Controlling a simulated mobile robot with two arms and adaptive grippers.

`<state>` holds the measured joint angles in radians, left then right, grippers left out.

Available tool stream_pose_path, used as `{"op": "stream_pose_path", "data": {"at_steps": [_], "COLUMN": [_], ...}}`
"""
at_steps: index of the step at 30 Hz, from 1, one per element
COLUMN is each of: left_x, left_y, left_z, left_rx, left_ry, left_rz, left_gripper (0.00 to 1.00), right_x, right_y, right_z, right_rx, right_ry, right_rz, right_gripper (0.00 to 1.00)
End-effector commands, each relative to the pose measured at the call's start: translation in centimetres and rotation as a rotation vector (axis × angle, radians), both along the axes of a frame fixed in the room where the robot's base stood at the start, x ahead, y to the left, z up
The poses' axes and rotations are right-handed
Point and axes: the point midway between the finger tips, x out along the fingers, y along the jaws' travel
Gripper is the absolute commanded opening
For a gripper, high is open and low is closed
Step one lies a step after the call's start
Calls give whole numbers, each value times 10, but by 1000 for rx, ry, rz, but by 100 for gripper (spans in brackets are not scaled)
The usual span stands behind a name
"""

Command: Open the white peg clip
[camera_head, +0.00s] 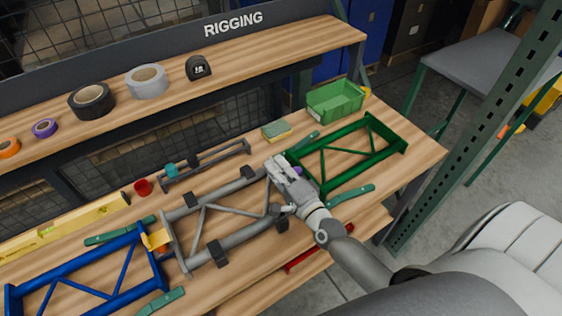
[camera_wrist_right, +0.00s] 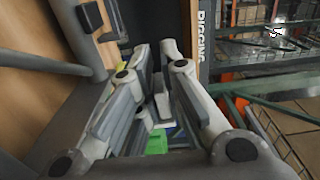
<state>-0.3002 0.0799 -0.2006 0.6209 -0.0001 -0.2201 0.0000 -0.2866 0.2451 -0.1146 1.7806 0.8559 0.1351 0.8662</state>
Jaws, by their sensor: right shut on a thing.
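My right gripper (camera_head: 278,162) reaches over the joint between the grey truss frame (camera_head: 238,240) and the green truss frame (camera_head: 365,152). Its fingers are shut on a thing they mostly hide. In the right wrist view, a small pale piece, which looks like the white peg clip (camera_wrist_right: 162,104), shows between the fingers of the right gripper (camera_wrist_right: 155,75). I cannot make out whether the clip is open or shut. A purple part (camera_head: 297,171) shows beside the gripper at the green frame's end. My left gripper is not in view.
A green bin (camera_head: 335,98), a sponge (camera_head: 276,130) and a red cup-like piece (camera_head: 143,187) stand behind the frames. Rolls of tape (camera_head: 91,101) stand on the shelf.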

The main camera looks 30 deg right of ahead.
Motion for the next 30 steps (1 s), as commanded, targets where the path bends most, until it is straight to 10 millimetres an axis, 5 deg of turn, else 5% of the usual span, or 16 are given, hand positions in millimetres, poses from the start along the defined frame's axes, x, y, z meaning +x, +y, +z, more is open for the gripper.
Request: {"op": "stream_pose_path", "data": {"at_steps": [12,30], "left_x": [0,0], "left_y": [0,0], "left_z": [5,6], "left_rx": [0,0], "left_ry": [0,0], "left_rz": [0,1], "left_gripper": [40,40], "right_x": [-1,-1], "right_y": [9,10], "right_z": [-8,-10], "right_rx": [-203,-236], "right_ry": [-15,-17], "right_rz": [0,1], "right_gripper": [0,0]}}
